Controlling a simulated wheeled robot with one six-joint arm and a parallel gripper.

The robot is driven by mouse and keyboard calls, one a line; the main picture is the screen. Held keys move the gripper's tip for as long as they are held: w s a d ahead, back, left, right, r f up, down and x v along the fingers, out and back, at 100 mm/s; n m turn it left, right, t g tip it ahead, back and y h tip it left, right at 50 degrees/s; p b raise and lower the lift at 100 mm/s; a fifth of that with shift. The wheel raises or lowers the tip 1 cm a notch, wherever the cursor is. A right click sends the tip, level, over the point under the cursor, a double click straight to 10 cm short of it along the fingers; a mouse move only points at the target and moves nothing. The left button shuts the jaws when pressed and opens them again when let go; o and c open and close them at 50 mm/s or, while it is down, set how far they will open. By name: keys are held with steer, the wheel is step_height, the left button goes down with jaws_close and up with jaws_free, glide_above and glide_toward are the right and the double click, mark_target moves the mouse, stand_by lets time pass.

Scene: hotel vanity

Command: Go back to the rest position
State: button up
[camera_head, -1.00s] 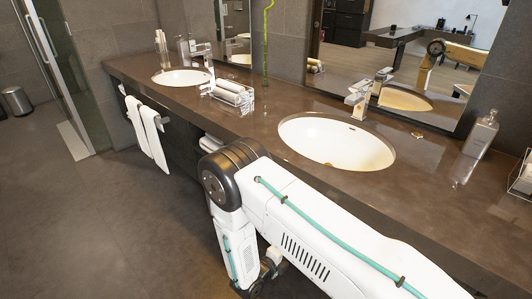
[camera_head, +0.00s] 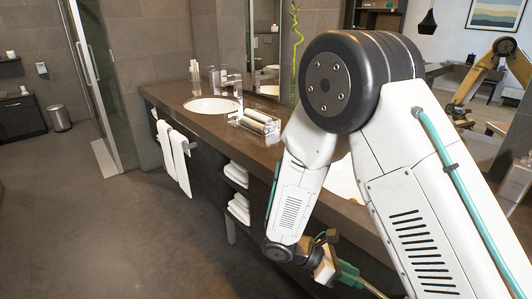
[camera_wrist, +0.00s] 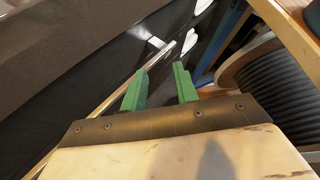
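My gripper (camera_head: 362,283) hangs low in front of the vanity counter (camera_head: 222,131) in the head view, with part of it cut off by the frame's lower edge and my arm. In the wrist view my gripper (camera_wrist: 161,80) shows two green fingers apart, with nothing between them. My arm is bent, its elbow raised high in front of the counter's right part. It hides most of the near sink (camera_head: 341,178).
White towels (camera_head: 173,158) hang from the counter's front, and folded towels (camera_head: 238,207) sit on shelves below. The far sink (camera_head: 211,106) and a clear holder with rolled towels (camera_head: 259,123) are on the counter. The floor (camera_head: 110,230) at left is clear.

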steer(key=s+d+r+m+t+y, duration=0.2)
steer(key=s+r+m+y, duration=0.4)
steer(key=r, duration=0.8)
steer(key=s+d+r+m+t+y, duration=0.2)
steer(key=s+r+m+y, duration=0.4)
steer(key=s+r+m, duration=0.5)
steer(key=shift+d+r+m+y, duration=0.3)
steer(key=shift+d+r+m, duration=0.2)
steer(key=shift+r+m, duration=0.8)
steer(key=shift+s+r, duration=0.1)
steer(key=shift+r, duration=0.05)
